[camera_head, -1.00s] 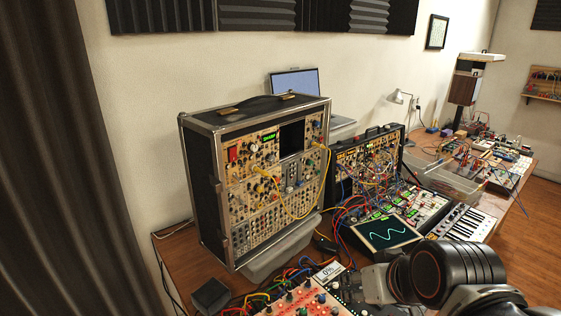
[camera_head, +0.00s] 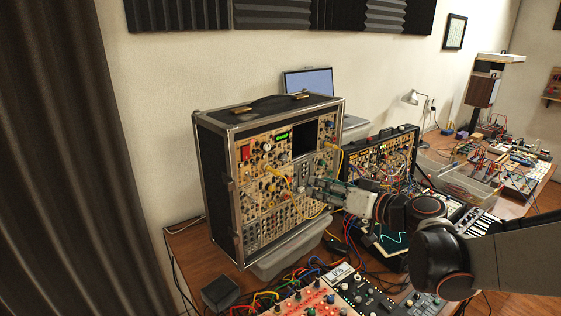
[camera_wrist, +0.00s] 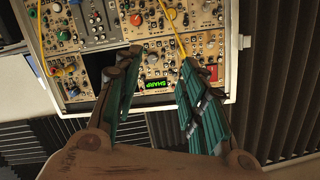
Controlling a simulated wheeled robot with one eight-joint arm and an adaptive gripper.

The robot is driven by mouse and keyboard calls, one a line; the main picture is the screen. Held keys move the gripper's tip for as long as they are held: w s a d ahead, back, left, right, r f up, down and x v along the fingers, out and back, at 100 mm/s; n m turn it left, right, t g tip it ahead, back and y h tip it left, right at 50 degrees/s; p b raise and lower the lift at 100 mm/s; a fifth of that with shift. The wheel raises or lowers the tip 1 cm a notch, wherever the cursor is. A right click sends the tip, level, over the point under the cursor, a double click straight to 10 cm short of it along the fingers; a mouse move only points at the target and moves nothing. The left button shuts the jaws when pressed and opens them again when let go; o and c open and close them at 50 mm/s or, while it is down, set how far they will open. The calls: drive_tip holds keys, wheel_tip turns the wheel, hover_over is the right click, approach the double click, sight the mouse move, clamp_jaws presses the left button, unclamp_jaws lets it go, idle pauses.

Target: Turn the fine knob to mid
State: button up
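The tall modular synth case (camera_head: 222,190) stands on the desk with its knob-covered panel facing my gripper (camera_head: 318,188). The green display (camera_head: 282,136) is near the panel's top; in the wrist view it reads SHARP upside down (camera_wrist: 157,86). A large pale knob (camera_head: 267,147) sits left of the display in the head view. Small knobs show between my fingers in the wrist view, but labels are too small to tell which is the fine knob. My gripper (camera_wrist: 161,62) is open in front of the panel, its fingers apart and empty. Contact with the panel cannot be told.
Yellow patch cables (camera_head: 338,165) hang across the panel. A second synth case (camera_head: 385,155) with many cables stands to the right. A clear bin (camera_head: 290,255) lies below the tall case. A red-panelled mixer (camera_head: 310,300) and a small dark box (camera_head: 221,292) lie in front.

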drive_tip(key=w+t+y, duration=0.1)
drive_tip(key=w, duration=0.1)
drive_tip(key=b, duration=0.3)
approach(285, 159)
drive_tip(key=shift+t, duration=0.3)
drive_tip(key=x, duration=0.8)
drive_tip(key=shift+w+a+f, duration=0.15)
drive_tip(key=shift+w+a, duration=0.05)
clamp_jaws()
